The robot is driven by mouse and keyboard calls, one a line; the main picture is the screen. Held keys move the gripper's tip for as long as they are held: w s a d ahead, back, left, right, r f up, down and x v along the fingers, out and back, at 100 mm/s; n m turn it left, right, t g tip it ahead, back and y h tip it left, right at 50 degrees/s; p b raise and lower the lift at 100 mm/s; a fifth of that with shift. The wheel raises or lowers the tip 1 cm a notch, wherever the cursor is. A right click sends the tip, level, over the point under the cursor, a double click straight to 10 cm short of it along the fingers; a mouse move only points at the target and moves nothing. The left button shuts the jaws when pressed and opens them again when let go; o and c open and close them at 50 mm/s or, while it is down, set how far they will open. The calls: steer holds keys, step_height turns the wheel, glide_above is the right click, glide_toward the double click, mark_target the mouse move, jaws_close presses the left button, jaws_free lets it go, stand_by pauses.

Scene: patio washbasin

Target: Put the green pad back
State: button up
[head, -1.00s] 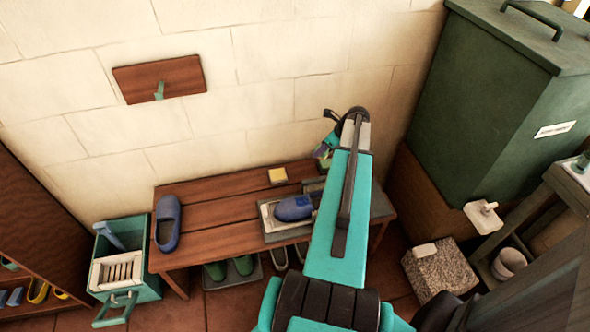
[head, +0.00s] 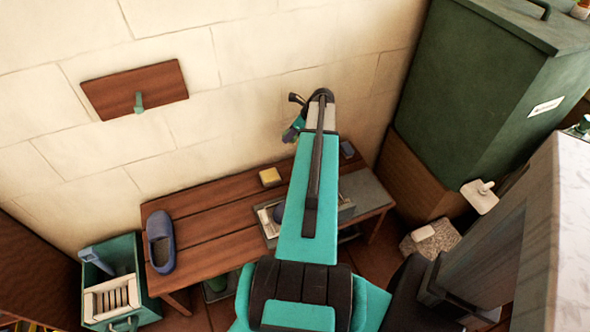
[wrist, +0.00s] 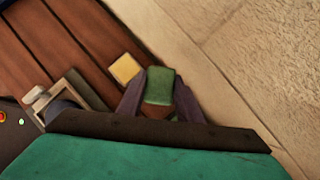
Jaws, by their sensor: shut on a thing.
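The green pad (wrist: 162,84) is between the two fingers of my gripper (wrist: 161,92) in the wrist view. Its upper part is green and a brown part shows below it. My gripper is shut on it and holds it above the wooden bench, close to the wall. In the head view my gripper (head: 292,131) is small and partly behind my arm, and I cannot make out the pad there clearly.
The wooden bench (head: 205,226) carries a yellow sponge (head: 270,177), a blue clog (head: 161,240), a tray partly hidden by my arm, a dark grey mat (head: 367,190) and a blue-grey block (head: 347,149). A teal bin (head: 125,280) stands left; a green tank (head: 470,110) stands right.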

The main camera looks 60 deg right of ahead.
steer(key=shift+s+f, duration=0.1)
steer(key=shift+f, duration=0.05)
step_height(320, 180, down, 7)
steer(key=s+b, duration=0.2)
steer(key=b, duration=0.7)
steer(key=shift+a+n+y+b, duration=0.25)
steer(key=shift+n+y+b, duration=0.05)
steer(key=shift+n, duration=0.1)
steer(key=shift+f, duration=3)
steer(key=shift+f+b, duration=0.4)
steer(key=shift+f, duration=1.5)
steer(key=shift+f, duration=0.15)
